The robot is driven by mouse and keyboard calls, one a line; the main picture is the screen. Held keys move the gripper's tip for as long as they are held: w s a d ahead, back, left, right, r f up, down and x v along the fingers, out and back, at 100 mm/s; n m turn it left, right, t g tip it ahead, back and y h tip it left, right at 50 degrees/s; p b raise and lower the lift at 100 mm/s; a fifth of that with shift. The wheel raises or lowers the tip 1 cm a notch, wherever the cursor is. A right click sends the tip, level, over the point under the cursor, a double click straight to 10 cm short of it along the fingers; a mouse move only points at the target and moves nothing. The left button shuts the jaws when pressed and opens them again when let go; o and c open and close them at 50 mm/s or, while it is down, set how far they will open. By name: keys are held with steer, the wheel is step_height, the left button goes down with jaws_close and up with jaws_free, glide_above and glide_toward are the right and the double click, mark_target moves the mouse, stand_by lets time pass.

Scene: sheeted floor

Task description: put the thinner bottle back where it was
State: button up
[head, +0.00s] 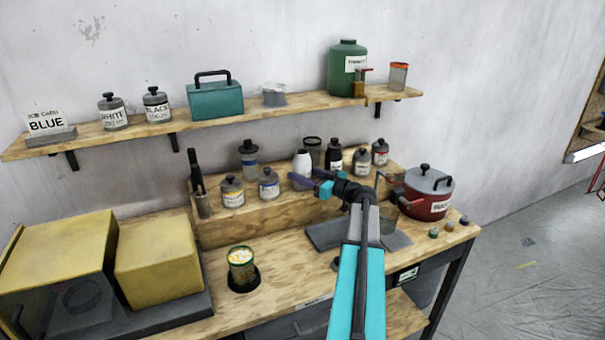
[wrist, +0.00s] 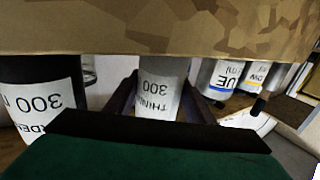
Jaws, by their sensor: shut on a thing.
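The thinner bottle (head: 302,163) is white with a dark cap and stands upright at the wooden rack (head: 290,207). My gripper (head: 303,181) reaches in from the front and is shut on it. In the wrist view, which is upside down, the thinner bottle (wrist: 158,90) with its "THINNER 300" label sits between the jaws (wrist: 162,103). The rack's wooden front board (wrist: 150,30) hides the bottle's foot there, so I cannot tell whether it rests on the rack.
Black hardener bottle (head: 333,155) stands just right of the thinner bottle; blue-labelled jar (head: 268,184) and yellow-labelled jar (head: 232,191) stand left. Red pot (head: 427,206) is at the bench's right. An open can (head: 241,265) and yellow boxes (head: 157,268) are on the left. A shelf (head: 230,118) runs above.

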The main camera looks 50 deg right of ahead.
steer(key=shift+f+b, duration=0.1)
steer(key=shift+b, duration=0.25)
steer(key=o, duration=1.4)
steer(key=shift+r+p, duration=0.2)
steer(key=shift+p, duration=0.25)
steer(key=s+b, duration=0.1)
steer(key=s, duration=0.3)
steer(key=s+d+b, duration=0.1)
steer(key=s+b, duration=0.1)
steer(key=s, duration=0.2)
steer(key=s+b, duration=0.1)
steer(key=s, duration=0.3)
steer(key=shift+d, duration=0.2)
